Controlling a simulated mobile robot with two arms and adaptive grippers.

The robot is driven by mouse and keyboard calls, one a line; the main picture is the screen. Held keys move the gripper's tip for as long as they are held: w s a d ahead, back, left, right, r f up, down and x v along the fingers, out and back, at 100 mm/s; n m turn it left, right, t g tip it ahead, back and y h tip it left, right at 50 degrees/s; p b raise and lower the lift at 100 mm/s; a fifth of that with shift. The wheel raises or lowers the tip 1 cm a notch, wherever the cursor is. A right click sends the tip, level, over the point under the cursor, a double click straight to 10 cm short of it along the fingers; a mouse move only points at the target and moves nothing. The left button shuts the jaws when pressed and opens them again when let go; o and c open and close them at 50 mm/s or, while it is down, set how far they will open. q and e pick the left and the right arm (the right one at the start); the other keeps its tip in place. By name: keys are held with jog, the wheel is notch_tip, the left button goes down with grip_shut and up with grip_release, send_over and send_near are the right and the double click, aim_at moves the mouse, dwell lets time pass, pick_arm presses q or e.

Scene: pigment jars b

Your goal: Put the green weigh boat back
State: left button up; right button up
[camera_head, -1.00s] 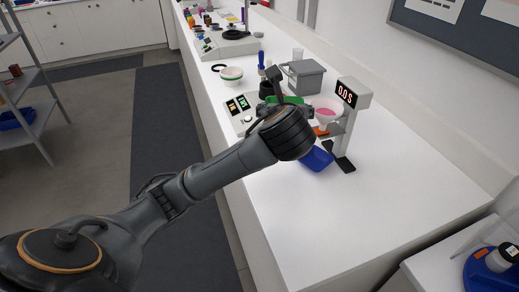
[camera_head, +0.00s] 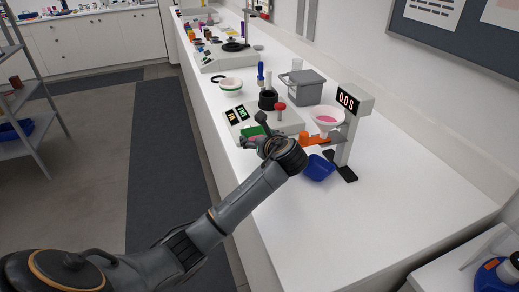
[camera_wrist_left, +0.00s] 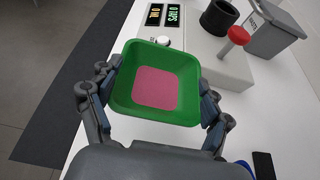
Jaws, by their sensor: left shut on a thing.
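My right gripper is not in view.
The white counter (camera_head: 390,215) is clear at the front right. A stand with a 0.0 display (camera_head: 346,101) and pink-filled white funnel (camera_head: 327,117) is right of the gripper, with a blue dish (camera_head: 318,168) below. A grey bin (camera_head: 306,88) and red knob (camera_head: 280,106) stand behind.

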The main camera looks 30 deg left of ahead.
pick_arm(q)
jog(key=w+f, duration=0.1)
jog(key=a+f, duration=0.1)
jog(key=w+f, duration=0.1)
jog(key=shift+w+a+f, duration=0.3)
jog(key=shift+w+f, duration=0.05)
jog(key=shift+f, duration=1.55)
jog(key=shift+f, duration=0.15)
jog(key=o, duration=1)
jog(key=shift+c, duration=0.2)
